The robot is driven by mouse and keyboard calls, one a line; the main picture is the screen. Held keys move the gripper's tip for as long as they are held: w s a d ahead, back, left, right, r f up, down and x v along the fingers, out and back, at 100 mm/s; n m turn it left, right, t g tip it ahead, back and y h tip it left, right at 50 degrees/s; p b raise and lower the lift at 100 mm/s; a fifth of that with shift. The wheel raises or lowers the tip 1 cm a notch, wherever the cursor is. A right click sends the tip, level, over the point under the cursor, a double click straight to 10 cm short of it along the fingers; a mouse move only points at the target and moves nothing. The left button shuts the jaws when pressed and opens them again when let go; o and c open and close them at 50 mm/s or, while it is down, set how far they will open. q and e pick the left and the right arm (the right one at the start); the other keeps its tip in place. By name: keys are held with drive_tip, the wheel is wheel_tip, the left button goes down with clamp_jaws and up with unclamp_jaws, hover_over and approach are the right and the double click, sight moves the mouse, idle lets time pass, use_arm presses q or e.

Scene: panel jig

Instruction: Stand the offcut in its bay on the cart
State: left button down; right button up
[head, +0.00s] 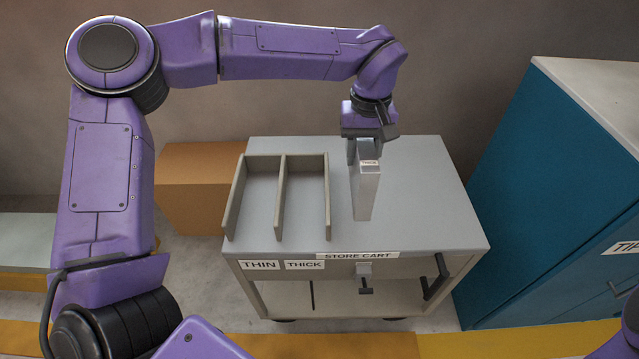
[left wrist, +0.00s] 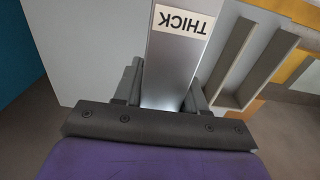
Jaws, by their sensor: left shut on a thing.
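The offcut (head: 367,195) is a grey upright bar with a THICK label near its top; the label also shows upside down on the offcut in the left wrist view (left wrist: 172,55). My left gripper (head: 366,151) is shut on its upper part. The offcut is over the bare cart top, to the right of the bays; I cannot tell whether its foot touches. The store cart (head: 430,195) carries two open-fronted bays. The THICK bay (head: 305,205) is on the right and the THIN bay (head: 260,200) on the left, both empty. My right gripper is out of view.
A teal cabinet (head: 545,190) stands close to the cart's right side. A brown box (head: 195,185) is behind the cart's left side. The cart's front has a black handle (head: 436,276). The cart top around the offcut is clear.

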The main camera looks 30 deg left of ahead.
use_arm(q)
drive_tip(key=s+a+f+p, duration=0.1)
drive_tip(key=s+a+f, duration=0.1)
drive_tip(key=a, duration=0.3)
drive_tip(key=s+a+f+p, duration=0.1)
drive_tip(key=s+a+f, duration=0.1)
drive_tip(key=a, duration=0.3)
drive_tip(key=w+a+f, duration=0.2)
drive_tip(key=a+f, duration=0.1)
drive_tip(key=f, duration=0.5)
drive_tip(key=shift+a+f, duration=0.2)
drive_tip(key=shift+a, duration=0.1)
drive_tip(key=c, duration=0.6)
unclamp_jaws()
drive_tip(key=shift+s, duration=0.1)
drive_tip(key=shift+c, duration=0.2)
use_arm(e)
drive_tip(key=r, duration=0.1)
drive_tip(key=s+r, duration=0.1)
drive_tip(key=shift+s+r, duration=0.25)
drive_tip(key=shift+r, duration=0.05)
use_arm(q)
drive_tip(key=shift+r, duration=0.1)
